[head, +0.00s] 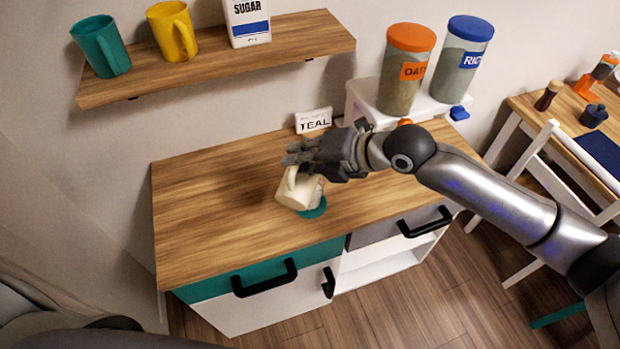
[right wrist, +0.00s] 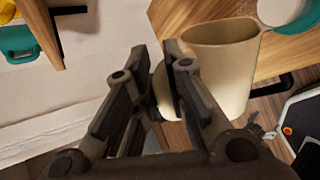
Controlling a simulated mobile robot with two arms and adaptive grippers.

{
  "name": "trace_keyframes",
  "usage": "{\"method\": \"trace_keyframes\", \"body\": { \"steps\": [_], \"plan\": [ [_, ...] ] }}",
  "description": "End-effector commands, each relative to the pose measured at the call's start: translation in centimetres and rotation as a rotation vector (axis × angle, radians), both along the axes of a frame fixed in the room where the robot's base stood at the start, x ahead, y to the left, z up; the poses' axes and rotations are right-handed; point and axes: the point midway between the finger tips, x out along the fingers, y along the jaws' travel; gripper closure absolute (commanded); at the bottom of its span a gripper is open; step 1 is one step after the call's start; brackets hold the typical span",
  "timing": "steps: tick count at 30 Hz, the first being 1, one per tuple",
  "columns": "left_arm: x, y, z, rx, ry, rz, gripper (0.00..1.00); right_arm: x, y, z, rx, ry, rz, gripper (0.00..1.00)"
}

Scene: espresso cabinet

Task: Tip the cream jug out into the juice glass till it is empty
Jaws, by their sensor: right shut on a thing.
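The cream jug (head: 294,190) is tilted in the head view, above the front of the cabinet top. My right gripper (head: 300,160) is shut on its handle. In the right wrist view the jug (right wrist: 222,75) shows its open mouth and cream inner wall; I cannot tell if liquid is inside. The fingers (right wrist: 157,62) are at the handle side. A pale round vessel (right wrist: 282,10), apparently the juice glass, stands on a teal coaster (head: 315,211), largely hidden by the jug in the head view. My left gripper is not in view.
Orange-lidded (head: 405,70) and blue-lidded (head: 462,60) canisters stand on a white riser. A shelf (head: 220,62) above holds teal and yellow mugs and a sugar box. The left of the top is clear.

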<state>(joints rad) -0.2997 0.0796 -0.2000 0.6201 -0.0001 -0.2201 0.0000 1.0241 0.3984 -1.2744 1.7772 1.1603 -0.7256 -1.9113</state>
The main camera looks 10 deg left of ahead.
Motion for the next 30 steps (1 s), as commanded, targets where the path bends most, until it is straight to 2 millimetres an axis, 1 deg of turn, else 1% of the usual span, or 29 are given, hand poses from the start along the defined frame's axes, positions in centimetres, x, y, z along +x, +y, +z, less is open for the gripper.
{"method": "trace_keyframes", "body": {
  "steps": [2, 3, 5, 11, 12, 15, 18, 22, 26, 30],
  "plan": [
    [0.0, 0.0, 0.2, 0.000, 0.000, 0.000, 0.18, -0.7, 0.1, 0.0, 0.000, -0.020, 0.005, 1.00],
    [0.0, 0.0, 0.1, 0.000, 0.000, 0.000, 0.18, -1.5, 0.3, -0.4, -0.002, -0.046, 0.008, 1.00],
    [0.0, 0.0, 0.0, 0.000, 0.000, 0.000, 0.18, -2.4, 0.3, -0.7, -0.006, -0.089, 0.008, 1.00],
    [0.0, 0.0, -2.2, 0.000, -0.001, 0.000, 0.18, -4.4, 0.5, -2.3, -0.026, -0.271, 0.008, 1.00],
    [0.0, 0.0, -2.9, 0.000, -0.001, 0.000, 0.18, -4.8, 0.6, -2.8, -0.030, -0.309, 0.008, 1.00],
    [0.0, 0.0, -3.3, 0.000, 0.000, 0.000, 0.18, -5.2, 0.6, -2.8, -0.037, -0.368, 0.005, 1.00],
    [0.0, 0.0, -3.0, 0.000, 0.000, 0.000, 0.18, -5.1, 0.6, -2.5, -0.039, -0.372, 0.003, 1.00],
    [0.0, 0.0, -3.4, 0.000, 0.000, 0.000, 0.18, -5.4, 0.6, -2.8, -0.041, -0.388, 0.005, 1.00],
    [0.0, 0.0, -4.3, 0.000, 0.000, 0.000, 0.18, -5.8, 0.7, -3.5, -0.045, -0.432, 0.005, 1.00],
    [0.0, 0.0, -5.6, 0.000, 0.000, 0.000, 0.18, -6.4, 0.8, -4.3, -0.054, -0.506, 0.006, 1.00]
  ]
}}
